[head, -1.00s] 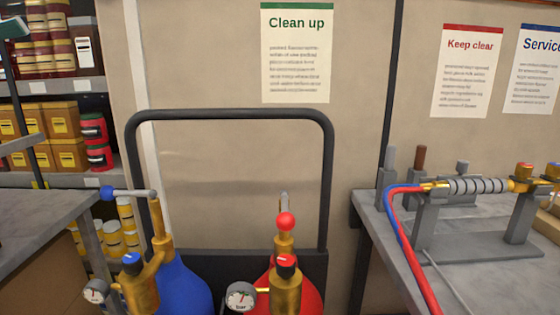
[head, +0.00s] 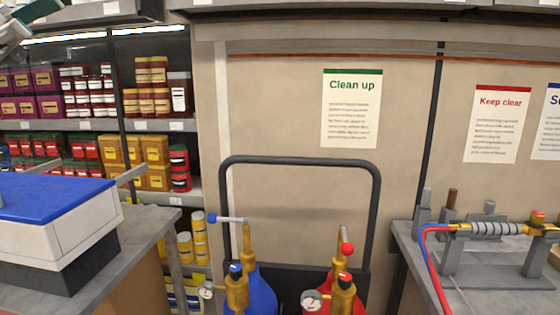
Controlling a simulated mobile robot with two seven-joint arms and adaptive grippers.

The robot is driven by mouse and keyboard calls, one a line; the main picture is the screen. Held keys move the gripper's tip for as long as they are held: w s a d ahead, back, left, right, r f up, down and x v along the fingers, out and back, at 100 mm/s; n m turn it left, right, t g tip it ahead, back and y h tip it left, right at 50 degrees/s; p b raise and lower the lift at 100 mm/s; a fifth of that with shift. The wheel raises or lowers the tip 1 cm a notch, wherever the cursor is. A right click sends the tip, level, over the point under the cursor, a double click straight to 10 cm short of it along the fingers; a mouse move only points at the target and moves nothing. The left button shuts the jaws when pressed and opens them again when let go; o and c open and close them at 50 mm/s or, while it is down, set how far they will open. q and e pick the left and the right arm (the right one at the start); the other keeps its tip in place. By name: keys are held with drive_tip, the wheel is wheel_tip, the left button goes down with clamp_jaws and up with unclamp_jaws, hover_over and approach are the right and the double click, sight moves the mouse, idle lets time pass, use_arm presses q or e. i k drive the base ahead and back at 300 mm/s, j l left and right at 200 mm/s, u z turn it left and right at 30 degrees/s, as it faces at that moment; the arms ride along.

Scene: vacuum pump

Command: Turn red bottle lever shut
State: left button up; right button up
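The red bottle (head: 358,304) stands at the bottom middle, with only its upper part in the head view. Its brass valve carries a grey lever with a red ball end (head: 347,249); the lever looks foreshortened, pointing roughly along my line of sight. The blue bottle (head: 262,294) stands to its left. Its lever with a blue ball end (head: 212,218) points sideways to the left. Neither gripper is clearly in view; a part of my arm may show at the top left corner.
A black cart frame (head: 300,160) rises behind the bottles. A grey bench (head: 405,240) with a torch-like fixture and red and blue hoses stands right. A table (head: 160,222) with a blue-topped box (head: 60,235) stands left. Stocked shelves (head: 90,125) are behind it.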

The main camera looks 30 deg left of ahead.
sight(346, 248)
drive_tip(key=k, duration=1.1)
